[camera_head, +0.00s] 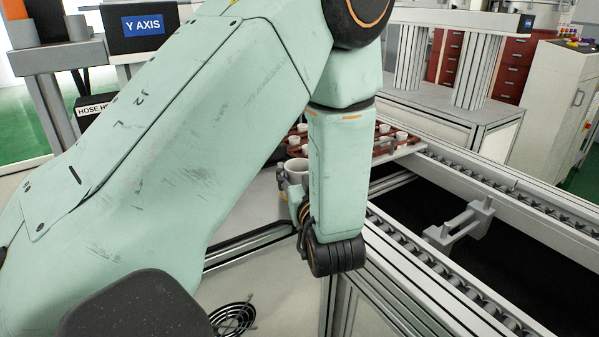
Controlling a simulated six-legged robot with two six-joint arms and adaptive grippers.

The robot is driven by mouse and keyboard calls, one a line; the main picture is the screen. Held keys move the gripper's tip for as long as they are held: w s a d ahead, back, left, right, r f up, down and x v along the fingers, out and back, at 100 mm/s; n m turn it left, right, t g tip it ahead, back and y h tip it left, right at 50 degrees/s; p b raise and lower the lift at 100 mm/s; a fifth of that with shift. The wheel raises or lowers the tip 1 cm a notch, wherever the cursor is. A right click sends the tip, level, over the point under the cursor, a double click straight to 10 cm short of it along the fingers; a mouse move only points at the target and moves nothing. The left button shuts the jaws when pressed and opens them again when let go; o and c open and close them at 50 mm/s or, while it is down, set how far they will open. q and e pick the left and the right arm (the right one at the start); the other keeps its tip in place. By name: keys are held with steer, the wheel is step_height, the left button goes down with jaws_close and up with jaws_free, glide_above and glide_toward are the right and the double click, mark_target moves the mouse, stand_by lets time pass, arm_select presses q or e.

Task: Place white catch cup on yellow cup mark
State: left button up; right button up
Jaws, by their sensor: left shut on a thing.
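My left arm fills the left and middle of the head view, and its last links hang down near the centre. My left gripper (282,180) is mostly hidden behind these links; only a small grey part shows. It is shut on the white catch cup (297,166), whose upper part shows just left of the lower arm link. The cup looks upright; its underside is hidden. I cannot see the yellow cup mark. My right gripper is not in view.
A reddish-brown tray (376,157) with several small white pots sits behind my arm. A roller conveyor (490,185) runs along the right, with a grey bracket (460,225) between its rails. A pale surface (262,275) with a round black fan grille (232,318) lies below.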

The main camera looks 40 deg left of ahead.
arm_select(q)
steer(key=shift+s+f, duration=0.1)
steer(key=o, duration=1)
steer(key=shift+o, duration=0.2)
